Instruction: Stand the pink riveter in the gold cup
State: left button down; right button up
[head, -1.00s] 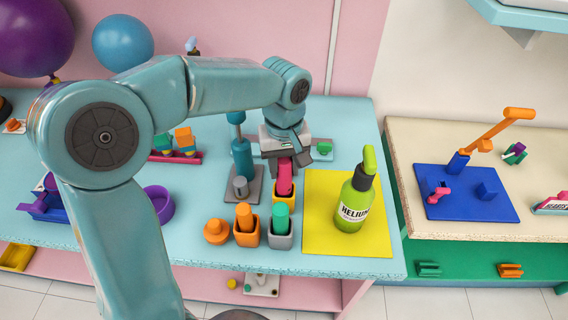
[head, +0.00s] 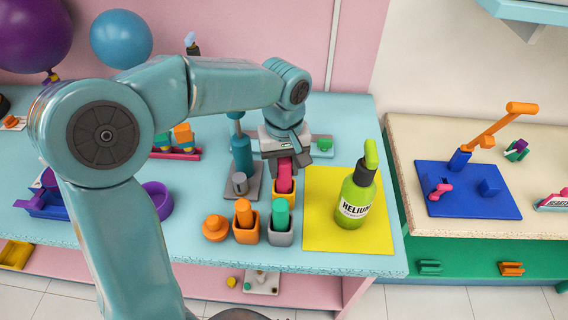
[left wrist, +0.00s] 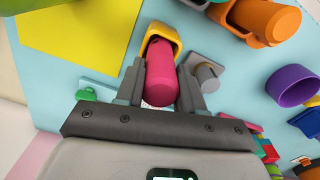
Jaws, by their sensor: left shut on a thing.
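The pink riveter (head: 285,178) is upright between the fingers of my left gripper (head: 286,160), which is shut on it. Its lower end is inside or right over the gold cup (head: 280,203); my gripper hides part of this in the head view. In the left wrist view the pink riveter (left wrist: 161,75) sits between the two fingertips (left wrist: 160,88), its far end within the gold cup's rim (left wrist: 176,38). I cannot tell whether it touches the bottom. My right gripper is not in view.
An orange cup (head: 246,232) and a grey cup (head: 281,233), each holding a peg, stand in front. A green helium bottle (head: 355,200) stands on the yellow mat (head: 320,235) to the right. A teal post tool (head: 241,155) stands close on the left.

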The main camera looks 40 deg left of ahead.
pick_arm(q)
jog(key=shift+f, duration=0.3)
grip_release()
dwell(0.5)
jog(key=shift+r+p, duration=3.55)
jog(key=shift+r, duration=1.05)
jog(key=shift+f, duration=0.1)
